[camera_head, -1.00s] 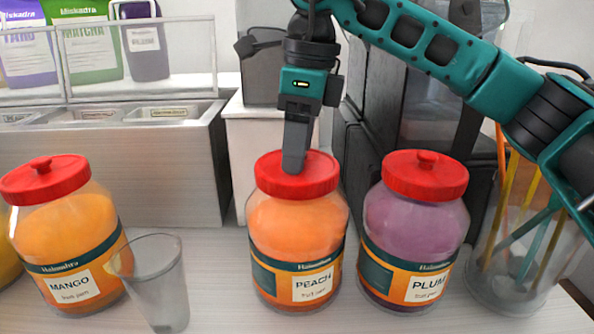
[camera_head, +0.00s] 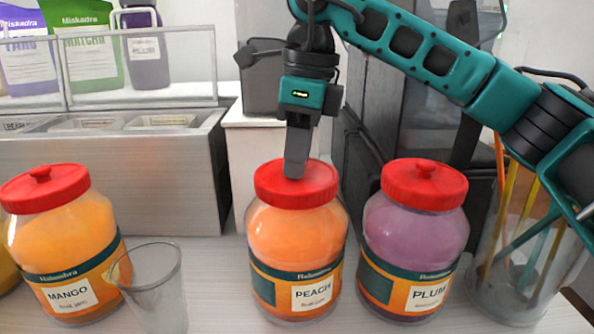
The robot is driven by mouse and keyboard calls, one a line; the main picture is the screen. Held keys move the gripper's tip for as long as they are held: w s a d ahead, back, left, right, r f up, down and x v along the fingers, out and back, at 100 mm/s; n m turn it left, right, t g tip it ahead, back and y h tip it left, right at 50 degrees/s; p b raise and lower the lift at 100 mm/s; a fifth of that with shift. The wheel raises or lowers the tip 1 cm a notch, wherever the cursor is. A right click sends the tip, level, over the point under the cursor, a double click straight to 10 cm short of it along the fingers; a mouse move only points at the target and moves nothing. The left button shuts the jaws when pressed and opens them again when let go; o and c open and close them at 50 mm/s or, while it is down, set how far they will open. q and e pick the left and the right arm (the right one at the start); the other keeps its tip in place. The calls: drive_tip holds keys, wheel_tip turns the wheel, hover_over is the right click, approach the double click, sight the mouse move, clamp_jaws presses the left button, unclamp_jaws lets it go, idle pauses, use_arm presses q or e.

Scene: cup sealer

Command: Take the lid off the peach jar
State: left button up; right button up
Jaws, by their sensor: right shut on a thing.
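The peach jar (camera_head: 296,245) stands upright on the counter in the middle, orange inside, with its label facing me. Its red lid (camera_head: 318,187) sits on the jar's mouth. My right gripper (camera_head: 295,172) comes down from above onto the middle of the lid. It is shut on the lid's knob, which the fingers hide. My left gripper is not in view.
The plum jar (camera_head: 415,240) stands close on the right, the mango jar (camera_head: 65,245) at the left, both with red lids. An empty clear cup (camera_head: 155,290) is between mango and peach. A clear container of straws (camera_head: 520,255) stands at the far right. A steel topping station (camera_head: 130,175) is behind.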

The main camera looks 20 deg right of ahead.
drive_tip(key=shift+r, duration=0.1)
wheel_tip(320, 180, up, 20)
idle(0.7)
